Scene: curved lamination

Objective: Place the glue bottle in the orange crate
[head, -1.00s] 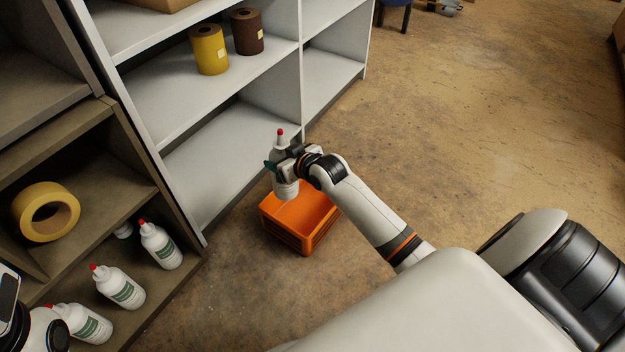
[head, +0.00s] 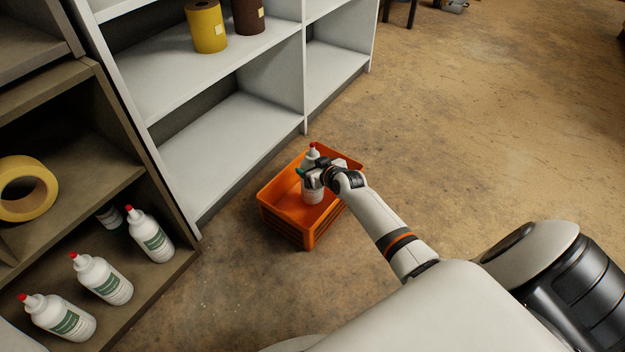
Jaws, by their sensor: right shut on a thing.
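The orange crate (head: 275,213) stands on the floor in front of the grey shelf. A white glue bottle (head: 313,193) with a red tip is upright inside the crate's outline. My right gripper (head: 311,177) is shut on this bottle around its upper part. The gripper hides part of the bottle. I cannot tell whether the bottle's base touches the crate floor. My left gripper is not in view.
Several more glue bottles (head: 103,279) stand or lean on the brown shelf at the left, below a yellow tape roll (head: 50,190). The grey shelf (head: 225,130) behind the crate holds a yellow roll (head: 206,28) and a brown roll (head: 248,16). The floor at right is clear.

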